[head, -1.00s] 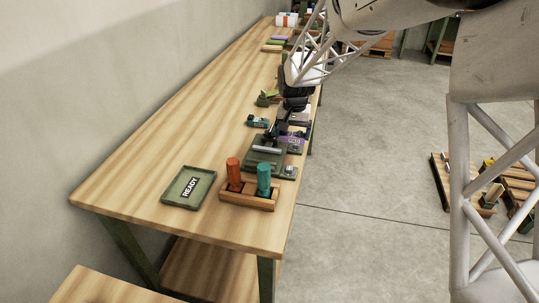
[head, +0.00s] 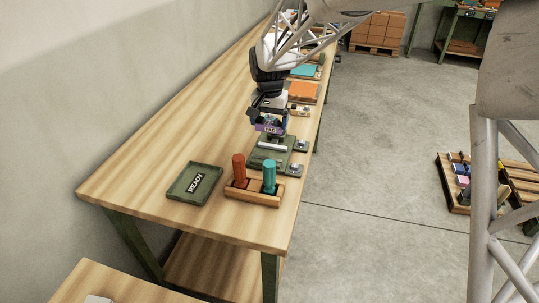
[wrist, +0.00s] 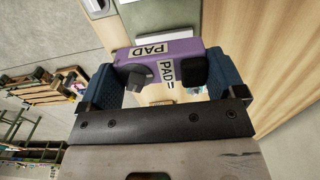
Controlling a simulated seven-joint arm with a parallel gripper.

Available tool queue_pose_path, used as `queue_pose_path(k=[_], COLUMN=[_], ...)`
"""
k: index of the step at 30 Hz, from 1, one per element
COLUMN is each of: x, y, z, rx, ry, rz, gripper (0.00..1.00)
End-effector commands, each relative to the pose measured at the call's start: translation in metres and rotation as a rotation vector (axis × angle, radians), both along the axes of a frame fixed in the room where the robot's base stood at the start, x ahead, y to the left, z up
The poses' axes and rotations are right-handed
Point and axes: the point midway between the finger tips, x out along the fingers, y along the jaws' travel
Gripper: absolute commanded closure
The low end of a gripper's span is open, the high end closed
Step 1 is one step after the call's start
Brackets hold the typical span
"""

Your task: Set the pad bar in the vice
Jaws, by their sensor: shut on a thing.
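My gripper (head: 268,118) is shut on the purple pad bar (head: 268,129) and holds it over the bench. In the wrist view the bar (wrist: 215,92) lies across between the two dark blue fingers (wrist: 165,88). It has white PAD labels and dark blocks on its near side. Just below and in front of the bar in the head view is a green base (head: 257,163) with a silver bar on it. I cannot tell for sure whether this base is the vice. The gap between bar and base is not clear.
A wooden holder (head: 252,199) with an orange and a teal cylinder stands near the front. A green READY tray (head: 195,183) lies to its left. Orange and teal items lie farther back. The bench's left side is clear.

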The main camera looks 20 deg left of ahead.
Motion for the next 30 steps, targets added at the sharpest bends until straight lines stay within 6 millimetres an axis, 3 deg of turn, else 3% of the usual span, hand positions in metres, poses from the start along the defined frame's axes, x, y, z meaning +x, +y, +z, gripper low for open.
queue_pose_path(k=[5, 18, 30], x=[0.000, 0.000, 0.000], y=[0.000, 0.000, 0.000], z=[-0.009, -0.060, -0.063], rx=[-0.001, 0.000, 0.000], ry=[0.001, 0.000, 0.000], rz=[0.000, 0.000, 0.000], gripper=[0.47, 0.47, 0.47])
